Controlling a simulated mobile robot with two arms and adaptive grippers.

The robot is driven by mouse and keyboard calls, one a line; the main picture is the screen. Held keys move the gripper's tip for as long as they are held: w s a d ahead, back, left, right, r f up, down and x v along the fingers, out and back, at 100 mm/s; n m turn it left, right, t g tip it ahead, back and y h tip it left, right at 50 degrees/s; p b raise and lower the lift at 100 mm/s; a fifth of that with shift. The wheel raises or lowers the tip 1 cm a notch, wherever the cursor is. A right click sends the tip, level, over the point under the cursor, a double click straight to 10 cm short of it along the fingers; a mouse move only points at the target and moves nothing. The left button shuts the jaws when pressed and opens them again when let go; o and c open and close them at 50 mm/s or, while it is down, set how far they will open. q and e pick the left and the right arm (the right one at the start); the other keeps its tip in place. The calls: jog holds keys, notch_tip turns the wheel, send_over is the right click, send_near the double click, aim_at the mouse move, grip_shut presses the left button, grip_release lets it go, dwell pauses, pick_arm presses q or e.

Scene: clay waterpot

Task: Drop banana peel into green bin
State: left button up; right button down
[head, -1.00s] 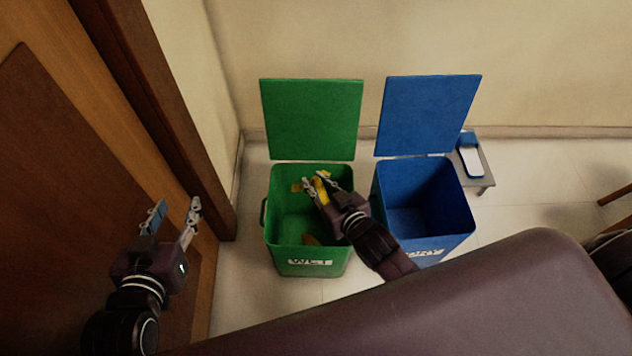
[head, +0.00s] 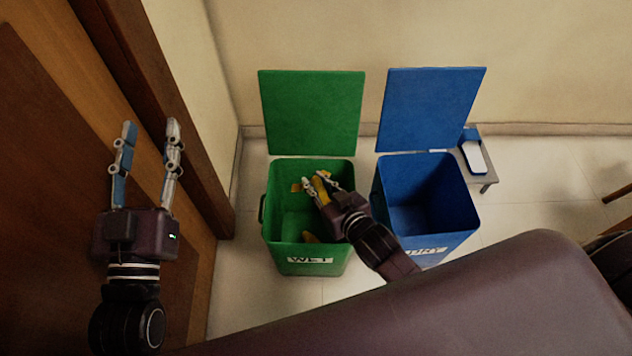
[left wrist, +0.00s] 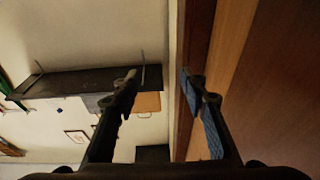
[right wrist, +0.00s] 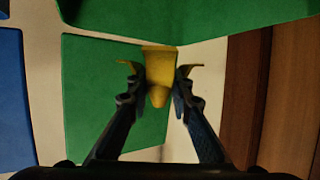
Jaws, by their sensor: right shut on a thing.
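The green bin (head: 308,163) stands on the floor with its lid (head: 312,112) up and a WET label on its front. My right gripper (head: 319,181) is over the bin's opening, shut on a yellow banana peel (head: 321,190). In the right wrist view the peel (right wrist: 158,68) sits between the fingers, with flaps spreading out on both sides. My left gripper (head: 150,145) is open and empty, in front of the wooden door at left.
The blue bin (head: 424,156) marked DRY stands open just right of the green one. A small grey stand (head: 487,178) with a blue and white item is beyond it. The wooden door (head: 60,220) is close to my left arm. The back wall is behind the lids.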

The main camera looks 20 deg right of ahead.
jog(key=shift+f+b, duration=0.5)
pick_arm(q)
notch_tip(320, 180, up, 6)
jog(key=s+t+h, duration=0.1)
jog(key=s+t, duration=0.1)
jog(key=t, duration=0.1)
jog(key=shift+s+r, duration=0.25)
jog(key=shift+s, duration=0.1)
jog(key=shift+d, duration=0.1)
pick_arm(e)
jog(key=c, duration=1.7)
grip_release()
jog(key=shift+o, duration=0.2)
jog(key=shift+s, duration=0.1)
jog(key=v, duration=1.1)
jog(key=shift+s+r, duration=0.2)
jog(key=shift+s, duration=0.15)
jog(key=shift+d, duration=0.15)
